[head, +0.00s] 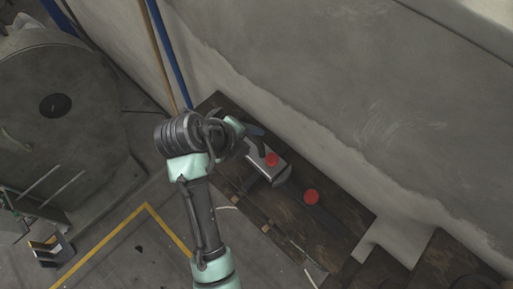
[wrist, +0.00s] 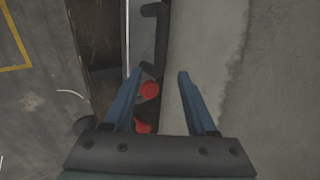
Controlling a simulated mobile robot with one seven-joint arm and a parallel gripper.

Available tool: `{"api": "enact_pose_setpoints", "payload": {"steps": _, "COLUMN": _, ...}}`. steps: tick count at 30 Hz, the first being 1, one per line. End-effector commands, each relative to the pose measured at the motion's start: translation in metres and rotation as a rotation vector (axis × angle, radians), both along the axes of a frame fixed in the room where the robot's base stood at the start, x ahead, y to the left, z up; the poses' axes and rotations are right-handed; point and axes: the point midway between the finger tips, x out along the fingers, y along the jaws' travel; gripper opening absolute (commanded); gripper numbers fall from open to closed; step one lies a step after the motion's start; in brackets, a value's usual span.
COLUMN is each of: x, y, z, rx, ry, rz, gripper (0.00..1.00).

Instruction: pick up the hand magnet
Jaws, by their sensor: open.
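A grey metal block with a dark handle, which looks like the hand magnet (head: 266,172), lies on a dark wooden top. In the wrist view its grey face (wrist: 144,42) shows beyond my fingertips, with dark handle ends at its right side. A red round knob (head: 271,160) shows at the block; I cannot tell whether it is part of it. My gripper (wrist: 158,73) is open, with blue fingers apart and nothing clearly held. In the head view my gripper (head: 256,131) is at the block's upper left, partly hidden by my wrist.
A second red knob (head: 311,196) sits to the right on the dark wooden top (head: 335,228). A pale wall (head: 290,85) rises close behind it. A large round grey machine (head: 60,110) stands at the left. Open floor with a yellow line (head: 108,240) lies in front.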

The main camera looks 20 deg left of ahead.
Motion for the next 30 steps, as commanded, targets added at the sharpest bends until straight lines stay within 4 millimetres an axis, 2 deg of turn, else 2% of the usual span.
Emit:
{"api": "enact_pose_setpoints", "payload": {"steps": 5, "x": 0.006, "y": -0.001, "z": -0.009, "rx": -0.001, "ry": 0.004, "rz": -0.002, "gripper": 0.57}}
{"api": "enact_pose_setpoints", "payload": {"steps": 15, "x": 0.026, "y": -0.005, "z": -0.042, "rx": -0.002, "ry": 0.001, "rz": 0.000, "gripper": 0.57}}
{"api": "enact_pose_setpoints", "payload": {"steps": 24, "x": 0.028, "y": -0.006, "z": -0.046, "rx": -0.001, "ry": 0.000, "rz": 0.001, "gripper": 0.57}}
{"api": "enact_pose_setpoints", "payload": {"steps": 26, "x": 0.028, "y": -0.006, "z": -0.046, "rx": -0.001, "ry": 0.000, "rz": 0.001, "gripper": 0.48}}
{"api": "enact_pose_setpoints", "payload": {"steps": 30, "x": 0.028, "y": -0.005, "z": -0.045, "rx": -0.001, "ry": 0.000, "rz": 0.001, "gripper": 0.23}}
